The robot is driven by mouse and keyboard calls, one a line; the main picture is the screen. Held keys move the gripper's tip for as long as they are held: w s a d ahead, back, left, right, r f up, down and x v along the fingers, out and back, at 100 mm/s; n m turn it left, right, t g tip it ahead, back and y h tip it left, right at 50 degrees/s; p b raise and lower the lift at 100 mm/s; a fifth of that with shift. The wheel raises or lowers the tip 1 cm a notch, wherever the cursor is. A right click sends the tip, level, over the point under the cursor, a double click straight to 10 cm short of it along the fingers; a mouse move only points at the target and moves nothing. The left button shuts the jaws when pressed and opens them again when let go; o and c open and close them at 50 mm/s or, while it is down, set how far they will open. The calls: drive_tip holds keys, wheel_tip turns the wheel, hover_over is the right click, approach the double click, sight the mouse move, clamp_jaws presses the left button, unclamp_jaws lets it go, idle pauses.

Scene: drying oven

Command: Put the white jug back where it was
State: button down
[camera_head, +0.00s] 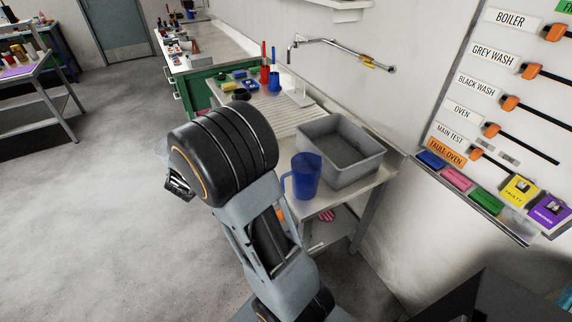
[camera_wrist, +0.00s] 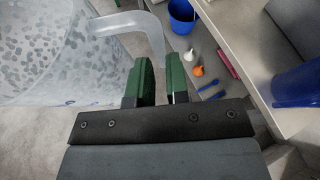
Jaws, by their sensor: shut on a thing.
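The white jug (camera_wrist: 70,55) is large, translucent and speckled, and fills the left of the wrist view. Its pale handle (camera_wrist: 148,27) curves over and down between the green fingers of my gripper (camera_wrist: 160,78). My gripper is shut on this handle, and the jug hangs over bare floor. Much of the jug is cut off by the picture edge.
A blue jug (camera_head: 306,177) stands by the grey basin (camera_head: 372,165) on the bench; it also shows in the wrist view (camera_wrist: 298,88). A ribbed draining board (camera_head: 285,118) lies behind the basin. A lower shelf holds a blue container (camera_wrist: 183,18) and small items.

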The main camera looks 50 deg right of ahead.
drive_tip(key=s+d+m+g+h, duration=0.1)
drive_tip(key=s+d+m+g, duration=0.55)
drive_tip(key=d, duration=0.45)
drive_tip(key=s+d+m+g+h, duration=0.2)
drive_tip(key=s+d+m+g, duration=0.45)
drive_tip(key=d, duration=0.55)
drive_tip(key=shift+m+y, duration=0.3)
drive_tip(key=shift+m, duration=0.5)
drive_tip(key=shift+s+d+f+p, duration=0.15)
drive_tip(key=shift+f+p, duration=0.25)
drive_tip(key=shift+f, duration=2.25)
drive_tip(key=shift+s+d+f+p, duration=0.1)
drive_tip(key=shift+f+p, duration=0.3)
drive_tip(key=shift+f, duration=2.3)
drive_tip(key=c, duration=1.5)
unclamp_jaws()
drive_tip(key=shift+c, duration=0.2)
drive_tip(key=shift+o, duration=0.7)
